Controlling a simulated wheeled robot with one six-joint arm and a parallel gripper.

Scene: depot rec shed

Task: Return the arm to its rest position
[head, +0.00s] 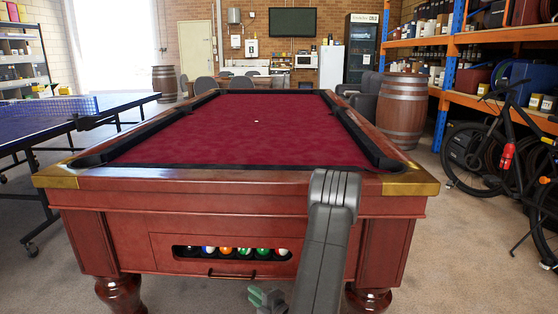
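My grey arm rises in front of the near end of the pool table (230,187), to the right of its middle, with its bent upper part at about the height of the table's rim. What looks like my gripper (266,298) shows at the bottom edge, left of the arm and below the ball slot. It is small, dark grey-green and partly cut off, so I cannot tell whether its fingers are open or shut. I see nothing clearly held in it.
A white ball (256,121) lies on the red cloth. Several balls (243,251) sit in the slot. A blue table-tennis table (60,122) stands left; a barrel (402,110), loaded shelves (500,37) and a bicycle (505,150) stand right. Carpet is clear right of the pool table.

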